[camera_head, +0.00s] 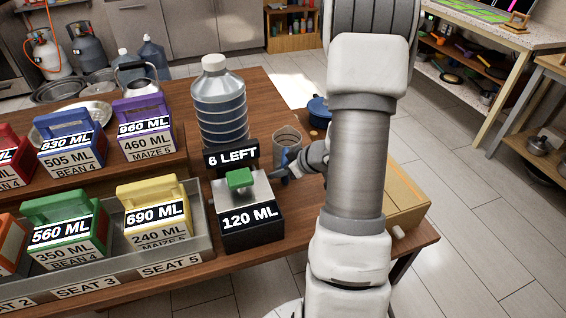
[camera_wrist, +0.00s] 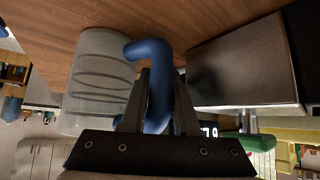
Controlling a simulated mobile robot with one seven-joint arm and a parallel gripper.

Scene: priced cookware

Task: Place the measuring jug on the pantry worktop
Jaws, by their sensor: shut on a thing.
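The measuring jug (camera_head: 287,142) is clear with a blue handle. It is at the wooden table, right of the large water bottle and behind the 120 ML box. My gripper (camera_head: 288,170) is at its near side, partly hidden by my arm. In the wrist view the two fingers of my gripper (camera_wrist: 157,100) are shut on the blue handle (camera_wrist: 150,52), with the clear jug body (camera_wrist: 100,80) beside them. I cannot tell whether its base touches the wood. No surface is labelled as the pantry worktop; a pale worktop (camera_head: 483,38) stands at upper right.
The 120 ML box (camera_head: 250,220) with a green button stands close to the gripper. The large water bottle (camera_head: 219,100) is left of the jug, a blue pot (camera_head: 319,112) behind right. Several priced boxes fill the left. Tiled floor (camera_head: 455,180) lies open at right.

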